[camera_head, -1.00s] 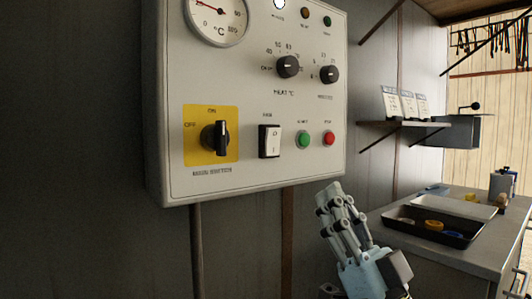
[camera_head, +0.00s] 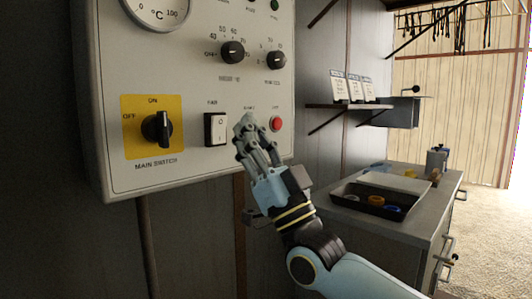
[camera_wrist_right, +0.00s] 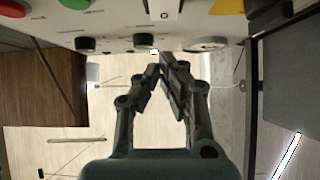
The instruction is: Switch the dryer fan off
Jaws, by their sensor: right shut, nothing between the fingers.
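The fan switch (camera_head: 215,129) is a white rocker in a black frame on the grey control panel (camera_head: 190,85), under a small label. I cannot tell which half is pressed in. It also shows at the top of the right wrist view (camera_wrist_right: 163,10). My right gripper (camera_head: 245,124) is shut and empty, its fingertips just right of the rocker. They seem apart from the panel and hide the green button. In the right wrist view, the closed fingertips (camera_wrist_right: 158,66) point toward the panel. My left gripper is not in view.
A black main switch knob (camera_head: 157,129) on a yellow plate is left of the rocker, upright toward ON. A red button (camera_head: 276,124) is to the right; two black dials (camera_head: 233,52) are above. A bench with a black tray (camera_head: 375,202) stands at right.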

